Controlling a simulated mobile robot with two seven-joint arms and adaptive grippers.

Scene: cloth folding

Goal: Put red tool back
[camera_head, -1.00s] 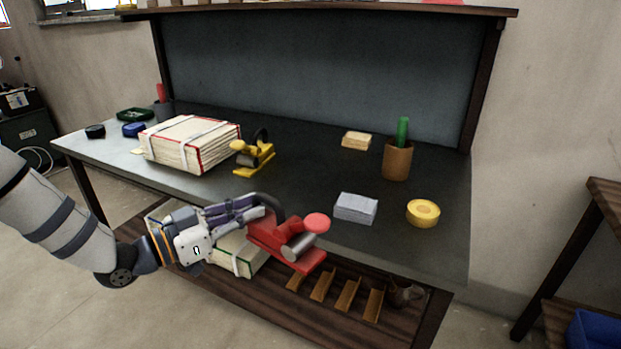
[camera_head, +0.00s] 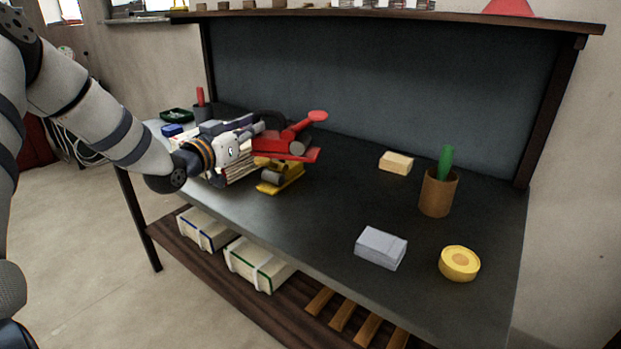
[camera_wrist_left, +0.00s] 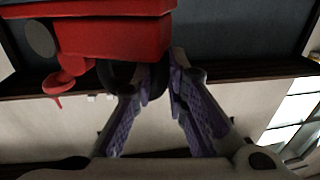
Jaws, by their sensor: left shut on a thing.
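The red tool (camera_head: 289,141) is held in the air above the left part of the workbench, with its dark curved handle at my left gripper (camera_head: 257,133). In the left wrist view the red tool (camera_wrist_left: 115,33) fills the upper left. There the purple-padded fingers of my left gripper (camera_wrist_left: 160,72) are shut on the dark handle. In the head view the held tool overlaps a yellow tool (camera_head: 282,177) that rests on the bench; I cannot tell the gap between them. My right gripper is not in view.
Books stand on the bench behind my left gripper, mostly hidden. A grey block (camera_head: 380,248), a yellow roll (camera_head: 459,263), a cup (camera_head: 438,194) with a green item and a tan block (camera_head: 396,163) occupy the right side. The bench's (camera_head: 300,225) front middle is clear.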

